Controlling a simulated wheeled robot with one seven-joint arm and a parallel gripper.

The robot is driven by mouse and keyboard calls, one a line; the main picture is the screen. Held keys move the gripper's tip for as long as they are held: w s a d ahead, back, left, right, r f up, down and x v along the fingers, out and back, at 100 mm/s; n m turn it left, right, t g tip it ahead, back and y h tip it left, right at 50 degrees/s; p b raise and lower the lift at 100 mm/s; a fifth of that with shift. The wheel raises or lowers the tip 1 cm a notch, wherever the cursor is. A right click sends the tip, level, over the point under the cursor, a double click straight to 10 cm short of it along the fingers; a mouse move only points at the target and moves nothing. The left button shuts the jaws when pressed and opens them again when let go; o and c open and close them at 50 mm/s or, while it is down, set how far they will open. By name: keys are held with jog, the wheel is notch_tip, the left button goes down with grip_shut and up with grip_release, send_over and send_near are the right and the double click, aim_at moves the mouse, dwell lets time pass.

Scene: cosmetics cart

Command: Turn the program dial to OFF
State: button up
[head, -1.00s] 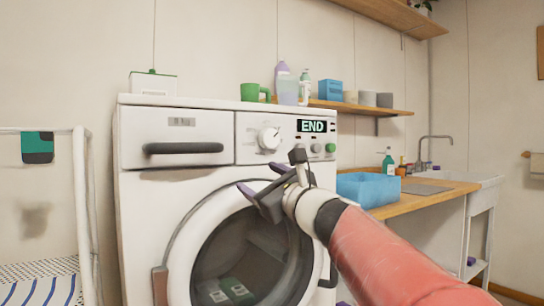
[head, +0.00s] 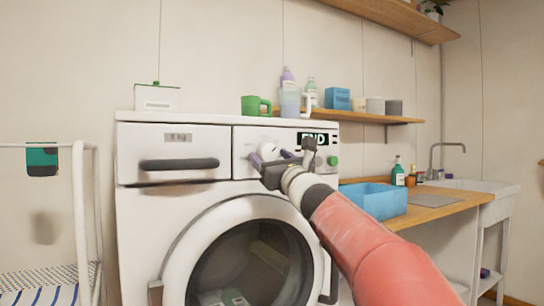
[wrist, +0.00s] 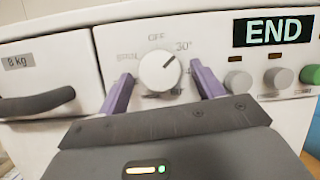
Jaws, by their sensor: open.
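The white round program dial (wrist: 160,72) is on the washer's control panel. Its dark pointer line aims up and to the right, between the OFF mark (wrist: 156,37) and the 30° mark (wrist: 183,46). In the head view the dial (head: 268,149) is partly hidden by my gripper. My gripper (wrist: 160,69) is open, with one purple finger on the left and one on the right of the dial. I cannot tell whether either finger touches it. The display (wrist: 273,30) reads END.
Small knobs (wrist: 276,77) and a green button (wrist: 310,75) lie right of the dial. The drawer handle (wrist: 38,102) is to the left. A blue bin (head: 374,199) sits on the counter at right.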

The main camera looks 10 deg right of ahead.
jog(key=c, duration=1)
jog(key=shift+n, duration=0.4)
jog(key=n+y, duration=0.1)
jog(key=n+y+b, duration=0.1)
jog(key=n, duration=0.1)
jog(key=n+g+y, duration=0.1)
jog(key=n, duration=0.1)
jog(key=shift+d+b, duration=0.25)
jog(key=shift+b, duration=0.05)
jog(key=n+g+y, duration=0.1)
jog(key=n, duration=0.1)
jog(key=n+g, duration=0.1)
jog(key=n, duration=0.2)
jog(key=n+g+y, duration=0.1)
jog(key=n, duration=0.2)
jog(key=shift+w+d+r+y, duration=0.15)
jog(key=shift+d+r+y, duration=0.05)
jog(key=shift+y, duration=0.1)
